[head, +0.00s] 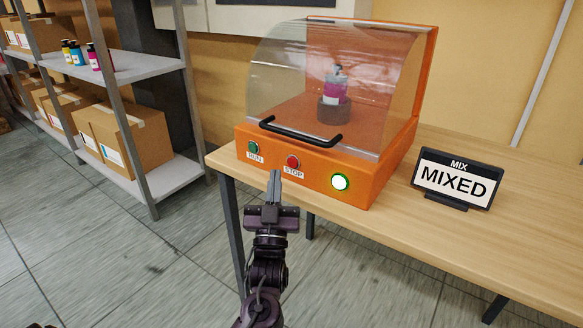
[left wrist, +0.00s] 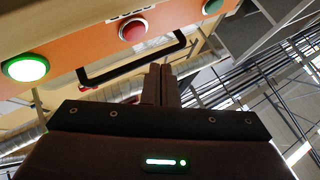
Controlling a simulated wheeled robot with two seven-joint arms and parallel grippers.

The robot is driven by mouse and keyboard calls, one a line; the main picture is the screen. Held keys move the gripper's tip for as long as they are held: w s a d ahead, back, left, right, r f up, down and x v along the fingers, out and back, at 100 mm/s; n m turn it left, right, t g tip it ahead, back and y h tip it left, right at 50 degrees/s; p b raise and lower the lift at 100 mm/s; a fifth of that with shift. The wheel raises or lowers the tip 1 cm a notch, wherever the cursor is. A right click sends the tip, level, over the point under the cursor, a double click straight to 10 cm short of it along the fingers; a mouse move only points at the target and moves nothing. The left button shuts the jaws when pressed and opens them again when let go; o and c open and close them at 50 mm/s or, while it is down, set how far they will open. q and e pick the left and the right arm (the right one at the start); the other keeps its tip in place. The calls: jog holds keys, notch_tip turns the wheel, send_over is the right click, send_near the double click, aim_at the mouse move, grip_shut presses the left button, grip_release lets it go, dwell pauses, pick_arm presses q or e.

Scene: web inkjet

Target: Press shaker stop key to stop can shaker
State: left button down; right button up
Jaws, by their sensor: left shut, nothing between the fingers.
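The orange can shaker (head: 377,185) stands on the wooden table, its clear hood down over a magenta bottle (head: 337,88) in a dark holder. On its front are the red stop key (head: 293,162) labelled STOP, a green run key (head: 253,148) and a lit green-white lamp (head: 340,182). The stop key also shows in the left wrist view (left wrist: 133,31). My left gripper (head: 275,174) is shut and empty, its fingertips just left of and slightly below the stop key in the head view. I cannot tell whether it touches the panel. My right gripper is not in view.
A sign (head: 457,178) reading MIX MIXED stands on the table (head: 520,240) right of the shaker. The hood's black handle (head: 300,132) juts out above the keys. A shelf rack (head: 150,65) with bottles and boxes stands at left. Floor before the table is clear.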

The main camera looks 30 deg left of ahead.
aim_at(292, 163)
pick_arm(q)
jog(key=shift+w+d, duration=0.15)
jog(key=shift+w, duration=1.25)
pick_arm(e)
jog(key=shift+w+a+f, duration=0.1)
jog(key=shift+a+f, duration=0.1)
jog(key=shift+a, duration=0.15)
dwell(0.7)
pick_arm(q)
jog(key=shift+w, duration=0.4)
jog(key=shift+w, duration=0.15)
